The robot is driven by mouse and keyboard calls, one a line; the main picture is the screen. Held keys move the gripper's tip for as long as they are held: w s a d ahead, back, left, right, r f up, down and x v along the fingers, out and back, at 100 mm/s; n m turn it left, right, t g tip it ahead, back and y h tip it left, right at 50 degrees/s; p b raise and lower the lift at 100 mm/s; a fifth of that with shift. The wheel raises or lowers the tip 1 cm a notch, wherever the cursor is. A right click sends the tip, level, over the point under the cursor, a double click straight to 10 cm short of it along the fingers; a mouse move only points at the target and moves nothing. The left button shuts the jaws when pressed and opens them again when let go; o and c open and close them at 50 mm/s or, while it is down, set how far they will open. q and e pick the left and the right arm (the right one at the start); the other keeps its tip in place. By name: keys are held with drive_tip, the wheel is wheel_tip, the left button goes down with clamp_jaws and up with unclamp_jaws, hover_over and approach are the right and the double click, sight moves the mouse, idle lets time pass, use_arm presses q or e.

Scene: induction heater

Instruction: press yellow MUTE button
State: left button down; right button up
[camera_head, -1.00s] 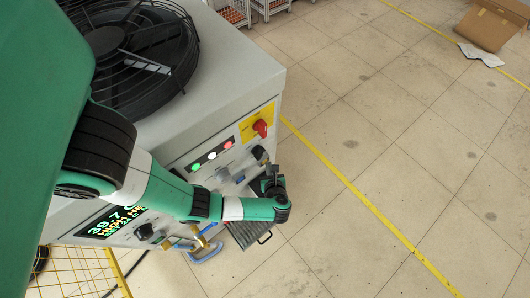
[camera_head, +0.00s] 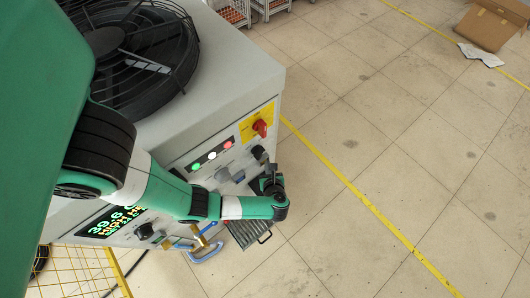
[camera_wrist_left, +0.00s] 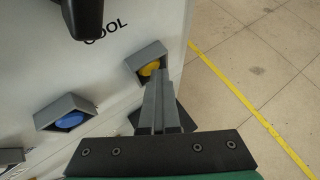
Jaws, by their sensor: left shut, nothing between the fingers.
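The yellow button (camera_wrist_left: 150,68) sits inside a grey angular shroud on the pale control panel, near the panel's right edge in the left wrist view. My left gripper (camera_wrist_left: 159,76) is shut and empty. Its fingertips overlap the lower right part of the shroud opening, just beside the visible yellow face; I cannot tell whether they touch it. In the head view my left gripper (camera_head: 264,170) is at the right end of the panel, and the arm hides the yellow button. My right gripper is not in view.
A blue button (camera_wrist_left: 70,120) in a similar shroud is at the left, and a black knob (camera_wrist_left: 85,15) is above. In the head view, a red rotary switch (camera_head: 260,128) and indicator lights (camera_head: 211,155) are above my gripper. Open floor (camera_head: 340,200) lies right of the machine.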

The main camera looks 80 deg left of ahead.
use_arm(q)
drive_tip(key=shift+w+d, duration=0.45)
drive_tip(key=shift+d, duration=0.2)
drive_tip(key=w+d, duration=0.1)
drive_tip(key=d+b, duration=0.1)
drive_tip(key=d, duration=0.1)
drive_tip(key=w+d+b, duration=0.1)
drive_tip(key=shift+w+d, duration=0.15)
drive_tip(key=shift+w, duration=0.15)
drive_tip(key=shift+b, duration=0.3)
